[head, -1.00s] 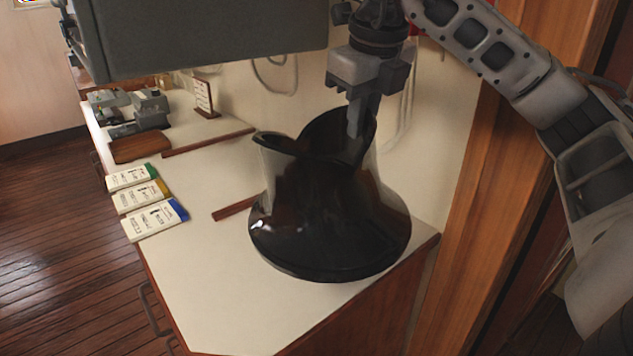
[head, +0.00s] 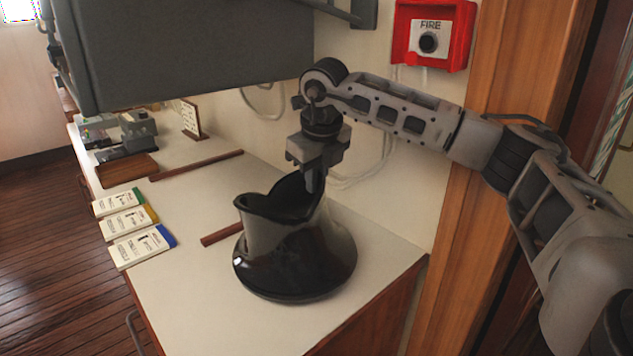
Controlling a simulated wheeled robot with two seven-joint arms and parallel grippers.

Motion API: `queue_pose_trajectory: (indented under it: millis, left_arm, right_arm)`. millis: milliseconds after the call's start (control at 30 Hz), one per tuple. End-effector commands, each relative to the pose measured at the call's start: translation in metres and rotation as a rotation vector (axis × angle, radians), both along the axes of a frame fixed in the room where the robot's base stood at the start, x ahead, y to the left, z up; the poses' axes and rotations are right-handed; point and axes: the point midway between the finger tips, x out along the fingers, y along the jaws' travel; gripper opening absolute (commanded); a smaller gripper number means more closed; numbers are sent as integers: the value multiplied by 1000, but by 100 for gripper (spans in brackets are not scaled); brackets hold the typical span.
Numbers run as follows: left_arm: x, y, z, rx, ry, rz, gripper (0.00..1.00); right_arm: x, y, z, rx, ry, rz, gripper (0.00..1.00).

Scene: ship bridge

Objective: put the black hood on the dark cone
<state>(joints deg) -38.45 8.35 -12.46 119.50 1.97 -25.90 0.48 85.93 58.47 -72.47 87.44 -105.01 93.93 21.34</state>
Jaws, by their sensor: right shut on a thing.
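The black hood (head: 293,265) is a glossy dark piece with a wide round flared base and a narrower neck with a scalloped, open top. It is upright at the right part of the white counter. My right gripper (head: 314,185) points down from above and is shut on the far rim of the hood's neck. I cannot tell whether the base touches the counter or is just above it. I cannot make out a separate dark cone; the hood hides the counter beneath it. My left gripper is out of view.
The white counter (head: 190,285) has several labelled booklets (head: 130,222) at its left edge and two brown strips (head: 196,166). A grey box (head: 190,50) overhangs the back. A red fire call box (head: 432,35) and a wooden post (head: 468,200) stand right. The front counter is clear.

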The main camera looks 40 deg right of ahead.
Motion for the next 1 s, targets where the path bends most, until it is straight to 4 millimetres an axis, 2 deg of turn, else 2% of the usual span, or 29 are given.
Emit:
queue_pose_trajectory:
  millis: [100,367,400,467,800,867,1000]
  left_arm:
    - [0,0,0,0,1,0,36]
    - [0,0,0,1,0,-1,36]
    - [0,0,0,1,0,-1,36]
    - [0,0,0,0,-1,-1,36]
    - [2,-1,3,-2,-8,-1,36]
    - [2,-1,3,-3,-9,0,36]
    - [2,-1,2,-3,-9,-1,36]
  right_arm:
    - [0,0,-10,2,-3,-2,0]
    - [0,0,-11,2,-5,-2,0]
    - [-1,0,-13,1,-1,-2,17]
    - [-1,0,-13,1,-1,-2,32]
    - [-1,0,-9,1,-2,-2,32]
    - [-2,1,-4,2,-4,-1,32]
    - [-8,3,18,1,-7,0,32]
